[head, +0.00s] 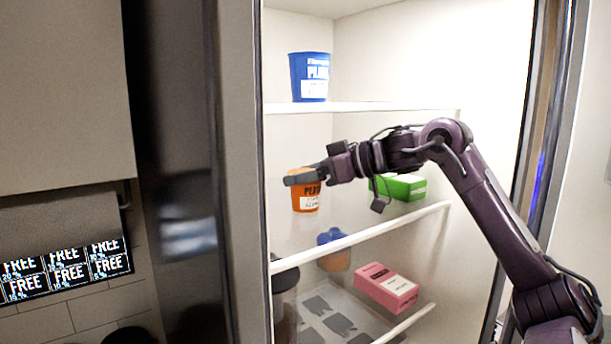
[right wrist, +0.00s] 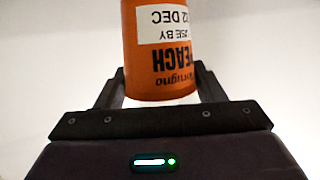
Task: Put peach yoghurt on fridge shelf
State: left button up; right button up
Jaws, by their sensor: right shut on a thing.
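The peach yoghurt is an orange cup (head: 305,197) with a white label, inside the open fridge in the head view. It also shows in the right wrist view (right wrist: 165,55), where "PEACH" reads upside down. My right gripper (head: 304,178) reaches in from the right and is shut on the cup near its top. In the right wrist view the fingers (right wrist: 158,90) sit on either side of the cup. The cup is in front of the middle shelf (head: 365,234), above its front edge height; I cannot tell whether it touches the shelf. My left gripper is not in view.
A blue cup (head: 310,77) stands on the upper shelf (head: 360,106). A green box (head: 402,187) is on the middle shelf, behind my arm. The fridge's left wall edge (head: 238,190) is close to the cup.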

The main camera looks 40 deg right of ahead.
jog(key=o, duration=1)
jog(key=shift+o, duration=0.2)
jog(key=shift+r+p, duration=0.25)
jog(key=shift+p, duration=0.05)
jog(key=v, duration=0.1)
jog(key=b, duration=0.1)
jog(key=v, duration=0.1)
jog(key=shift+s+d+f+b, duration=0.15)
jog(key=shift+s+d+b, duration=0.1)
jog(key=shift+s+b, duration=0.1)
jog(key=b+v, duration=0.1)
jog(key=v, duration=0.8)
jog(key=shift+s, duration=0.1)
